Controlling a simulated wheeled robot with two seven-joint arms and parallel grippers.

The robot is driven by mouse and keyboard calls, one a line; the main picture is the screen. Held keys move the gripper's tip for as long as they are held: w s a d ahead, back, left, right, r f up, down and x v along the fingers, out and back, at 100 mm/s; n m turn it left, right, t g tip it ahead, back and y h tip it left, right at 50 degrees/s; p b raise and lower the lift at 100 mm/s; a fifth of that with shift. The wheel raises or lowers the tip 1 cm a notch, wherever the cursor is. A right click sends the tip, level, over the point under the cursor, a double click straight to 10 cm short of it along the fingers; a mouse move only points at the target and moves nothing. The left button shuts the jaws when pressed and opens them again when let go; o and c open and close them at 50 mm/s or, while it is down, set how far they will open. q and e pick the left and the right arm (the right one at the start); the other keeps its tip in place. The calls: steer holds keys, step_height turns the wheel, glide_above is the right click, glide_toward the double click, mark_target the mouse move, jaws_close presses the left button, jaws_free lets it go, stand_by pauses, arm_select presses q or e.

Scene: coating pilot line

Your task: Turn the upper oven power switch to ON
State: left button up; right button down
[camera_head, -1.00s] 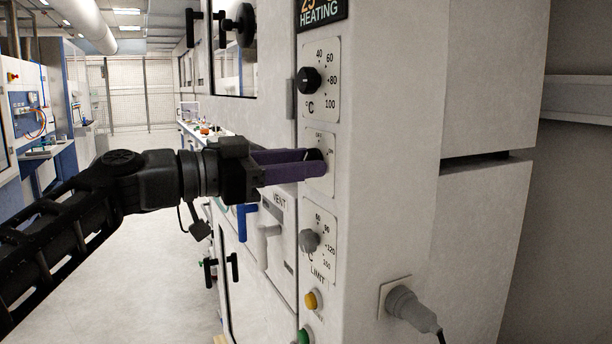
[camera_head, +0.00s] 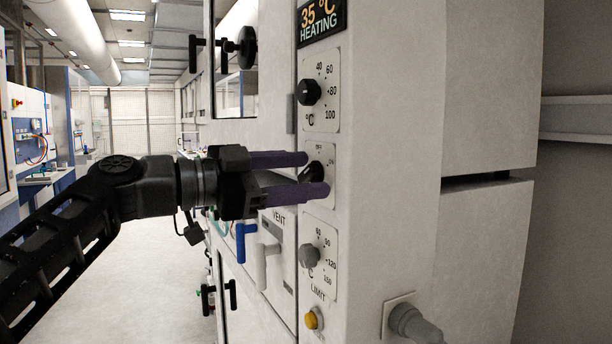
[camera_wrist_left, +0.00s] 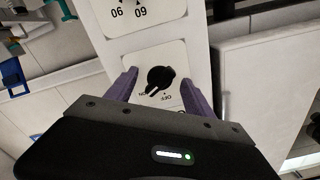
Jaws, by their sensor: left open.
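The upper oven power switch is a black rotary knob (camera_head: 313,172) on a white plate (camera_head: 325,152) in the oven's front panel. In the left wrist view the knob (camera_wrist_left: 160,78) shows upside down, its pointer turned toward the ON label rather than OFF. My left gripper (camera_head: 317,175) is open, its two purple fingers spread on either side of the knob and apart from it. In the left wrist view the fingers (camera_wrist_left: 160,90) flank the plate with gaps to the knob. My right gripper is not in view.
Above is a temperature dial (camera_head: 309,92) and a display (camera_head: 321,20) reading 35 °C HEATING. Below are a grey limit dial (camera_head: 310,255), a yellow button (camera_head: 313,318) and a VENT panel (camera_head: 281,276) with handles. A grey plug (camera_head: 413,325) sticks out at lower right.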

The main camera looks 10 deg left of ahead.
mark_target(303, 176)
arm_select(q)
steer(key=shift+s+a, duration=0.1)
steer(key=shift+a, duration=0.05)
steer(key=shift+s+a+f+b, duration=0.1)
steer(key=shift+s+a+b, duration=0.05)
steer(key=shift+a+b, duration=0.2)
steer(key=b+v, duration=0.2)
steer(key=v, duration=0.2)
steer(key=shift+s+a, duration=0.35)
